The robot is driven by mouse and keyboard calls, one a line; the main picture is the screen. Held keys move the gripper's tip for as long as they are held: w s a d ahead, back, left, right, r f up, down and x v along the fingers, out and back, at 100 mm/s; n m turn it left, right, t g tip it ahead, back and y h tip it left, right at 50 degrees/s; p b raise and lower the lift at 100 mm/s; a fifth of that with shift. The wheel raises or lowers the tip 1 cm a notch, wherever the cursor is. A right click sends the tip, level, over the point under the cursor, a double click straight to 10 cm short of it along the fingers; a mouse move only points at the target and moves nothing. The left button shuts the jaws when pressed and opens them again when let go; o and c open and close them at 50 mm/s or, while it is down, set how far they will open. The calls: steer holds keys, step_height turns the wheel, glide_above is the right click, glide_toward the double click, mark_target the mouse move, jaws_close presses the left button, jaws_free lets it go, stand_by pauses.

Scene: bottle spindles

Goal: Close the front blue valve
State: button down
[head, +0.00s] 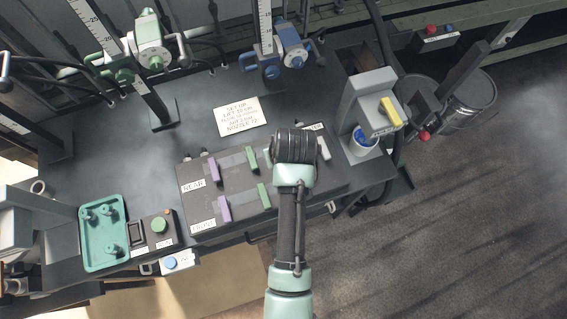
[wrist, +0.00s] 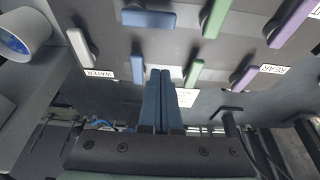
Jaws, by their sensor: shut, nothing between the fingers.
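The front blue valve handle (wrist: 148,18) shows in the wrist view at the top, in the front row. It lies crosswise, unlike the slanted green handle (wrist: 214,18) and purple handle (wrist: 290,22) beside it. My gripper (wrist: 159,73) is shut and empty, its two fingers side by side. In the picture the fingertips are below the front blue handle and apart from it, by the rear row. In the head view my arm hides the front blue handle and the fingers.
The rear row has a purple handle (wrist: 245,77), a green handle (wrist: 193,73) and a white handle (wrist: 80,47) by the WATER label. A grey dispenser with a yellow lever (head: 390,111) stands right of the panel. A green tray (head: 91,261) lies left. A sign (head: 238,116) lies behind.

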steer(key=x, duration=0.4)
steer(key=shift+w+f, duration=0.15)
steer(key=shift+f, duration=0.1)
steer(key=shift+s+f+p, duration=0.2)
steer(key=shift+p, duration=0.1)
steer(key=shift+s+d+p, duration=0.3)
steer(key=shift+s+p, duration=0.1)
steer(key=shift+s, duration=0.45)
steer(key=shift+s+d+p, duration=0.3)
steer(key=shift+s+p, duration=0.05)
steer(key=shift+s, duration=0.45)
